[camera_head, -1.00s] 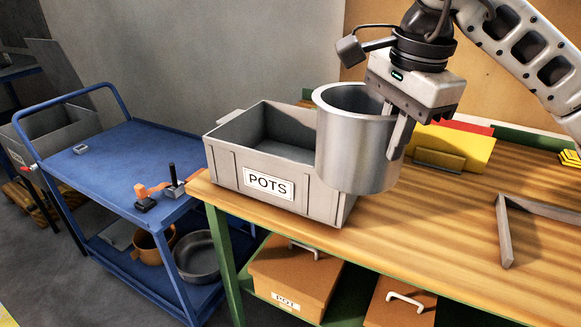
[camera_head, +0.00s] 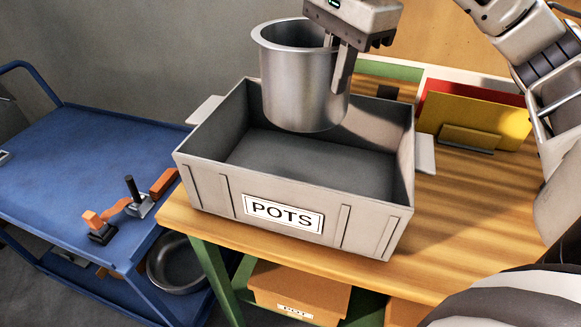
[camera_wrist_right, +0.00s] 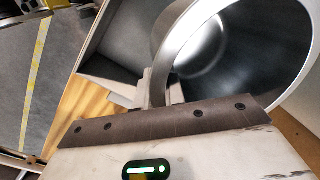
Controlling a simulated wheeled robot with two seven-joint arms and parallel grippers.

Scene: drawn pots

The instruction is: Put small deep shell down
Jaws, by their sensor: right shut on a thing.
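The small deep shell (camera_head: 299,85) is a plain grey metal pot with a rolled rim. My right gripper (camera_head: 338,72) is shut on its wall at the right side of the rim and holds it upright over the grey crate labelled POTS (camera_head: 222,195). The shell's bottom appears around the level of the crate's rim, over its back half. The crate looks empty where its floor shows. In the right wrist view the shell's rim (camera_wrist_right: 186,32) passes between the fingers (camera_wrist_right: 160,88), with the crate (camera_wrist_right: 105,62) beyond. My left gripper is not in view.
The crate stands on a wooden bench (camera_head: 470,210) near its left end. A yellow panel (camera_head: 472,117) and a red one stand behind it at right. A blue cart (camera_head: 75,165) with small tools and a lower pot (camera_head: 178,265) stands left.

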